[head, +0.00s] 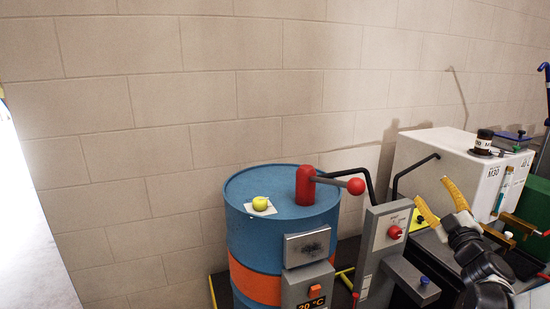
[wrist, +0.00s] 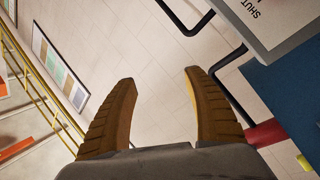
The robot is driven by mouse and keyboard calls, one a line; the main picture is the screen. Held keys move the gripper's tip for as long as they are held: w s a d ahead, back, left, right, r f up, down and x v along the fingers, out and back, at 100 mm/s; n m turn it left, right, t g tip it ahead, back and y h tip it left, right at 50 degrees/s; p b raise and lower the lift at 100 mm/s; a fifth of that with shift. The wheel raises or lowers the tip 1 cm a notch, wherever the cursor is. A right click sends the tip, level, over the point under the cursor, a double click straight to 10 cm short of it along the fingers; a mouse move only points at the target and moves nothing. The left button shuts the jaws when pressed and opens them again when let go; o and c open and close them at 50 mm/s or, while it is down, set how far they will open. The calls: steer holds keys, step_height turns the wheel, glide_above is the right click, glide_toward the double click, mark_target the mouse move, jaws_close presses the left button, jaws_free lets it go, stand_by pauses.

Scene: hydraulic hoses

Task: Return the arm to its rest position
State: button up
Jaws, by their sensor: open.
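My gripper (head: 442,203) is at the lower right of the head view, with its two yellow fingers apart and nothing between them. It is in front of the white cabinet and to the right of the grey panel with a red knob (head: 395,232). In the wrist view my gripper (wrist: 158,85) shows both ribbed fingers spread, with only pale tiled surface behind them. My black arm links run down to the bottom right of the head view.
A blue drum (head: 248,240) with an orange band carries a yellow-green ball (head: 260,203) and a red lever handle (head: 306,186). A white cabinet (head: 440,160) with a dark jar (head: 484,141) on top stands behind my gripper. Black bent pipes (wrist: 183,20) show near the fingers in the wrist view.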

steer(key=s+a+r+m+g+h, duration=0.3)
steer(key=s+a+m+g+h, duration=0.25)
steer(key=s+m, duration=0.3)
steer(key=s+a+f+g+y, duration=0.3)
steer(key=s+a+f, duration=0.5)
steer(key=s, duration=0.3)
steer(key=s+a+f+m+g+y, duration=0.1)
steer(key=s+a+f+g+y, duration=0.2)
steer(key=s+a, duration=0.8)
step_height(320, 180, down, 5)
steer(key=shift+r+g, duration=0.15)
steer(key=shift+g, duration=0.8)
steer(key=shift+w+y, duration=0.1)
steer(key=shift+y, duration=0.15)
steer(key=shift+c, duration=0.6)
